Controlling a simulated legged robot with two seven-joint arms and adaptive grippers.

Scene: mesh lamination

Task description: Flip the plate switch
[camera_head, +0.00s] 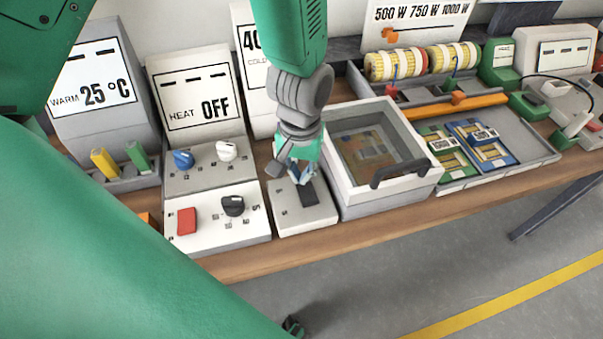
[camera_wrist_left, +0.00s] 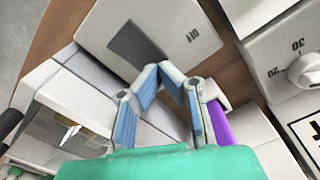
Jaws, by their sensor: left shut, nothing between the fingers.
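The plate switch is a low light box (camera_head: 318,216) with a dark grey rocker (camera_head: 309,194), standing near the front edge of the bench. In the left wrist view its plate (camera_wrist_left: 182,25) carries an "Off" label beside the grey rocker (camera_wrist_left: 133,45). My left gripper (camera_head: 303,177) points down over the back part of this box; it also shows in the left wrist view (camera_wrist_left: 160,70). Its blue-padded fingers meet at the tips and hold nothing. The tips are close to the rocker's edge; I cannot tell whether they touch. My right gripper is not in view.
A lidded box (camera_head: 385,190) with a dark handle stands close on the right. A knob panel (camera_head: 265,225) with a red button is close on the left. Upright displays (camera_head: 190,85) stand behind. The floor in front is open.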

